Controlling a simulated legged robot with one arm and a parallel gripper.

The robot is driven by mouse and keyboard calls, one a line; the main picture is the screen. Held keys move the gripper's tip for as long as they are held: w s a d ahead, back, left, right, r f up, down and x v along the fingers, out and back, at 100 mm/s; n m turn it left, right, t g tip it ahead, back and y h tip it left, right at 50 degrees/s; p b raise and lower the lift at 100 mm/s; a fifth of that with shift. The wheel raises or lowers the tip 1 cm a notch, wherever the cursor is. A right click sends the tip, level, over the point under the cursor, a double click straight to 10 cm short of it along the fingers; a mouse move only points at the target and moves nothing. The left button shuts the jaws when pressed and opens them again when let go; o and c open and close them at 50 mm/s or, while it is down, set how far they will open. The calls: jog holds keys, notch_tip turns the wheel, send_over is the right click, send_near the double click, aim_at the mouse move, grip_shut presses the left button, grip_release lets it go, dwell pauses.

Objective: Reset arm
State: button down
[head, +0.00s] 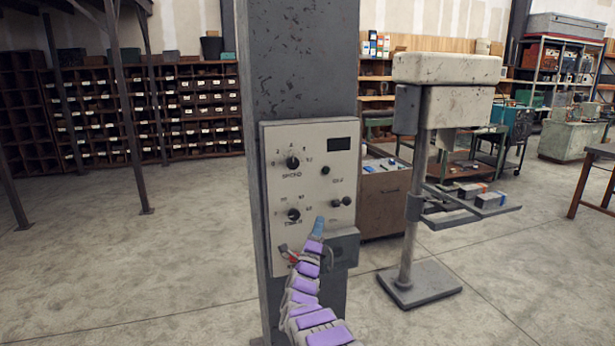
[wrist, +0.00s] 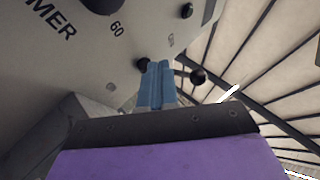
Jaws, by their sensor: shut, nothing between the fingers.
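My gripper (head: 319,225) is at the lower part of a grey control panel (head: 310,180) on a dark column. Its blue fingers are together with nothing between them. In the wrist view the shut fingers (wrist: 157,85) point up toward the panel face, close to a small black knob (wrist: 143,64). Whether the fingers touch the panel cannot be told. My arm, with purple covers, rises from the bottom of the head view to the panel.
Two dials (head: 293,162) and a red-handled part (head: 284,247) are on the panel, with a dark box (head: 344,250) at its lower right. A drill-press-like machine (head: 447,100) stands right. Shelves (head: 200,110) line the back left. The floor (head: 120,270) at left is clear.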

jog(key=s+d+r+n+g+y, duration=0.2)
jog(key=s+r+n+g+y, duration=0.3)
jog(key=n+y, duration=0.5)
jog(key=s+d+f+n+g, duration=0.2)
jog(key=s+n+g, duration=0.3)
jog(key=s, duration=1.7)
jog(key=s+d+f+n+g+h, duration=0.1)
jog(key=s+f+n+g, duration=0.3)
jog(key=s, duration=1.8)
jog(key=s+d+f+n+g+h, duration=0.1)
jog(key=s+d+f+n+g, duration=0.2)
jog(key=s, duration=1.9)
jog(key=d+n+g, duration=0.1)
jog(key=n+g, duration=0.2)
jog(key=g, duration=0.5)
jog(key=shift+s+f+n, duration=0.25)
jog(key=shift+f+n, duration=0.05)
jog(key=shift+d, duration=0.45)
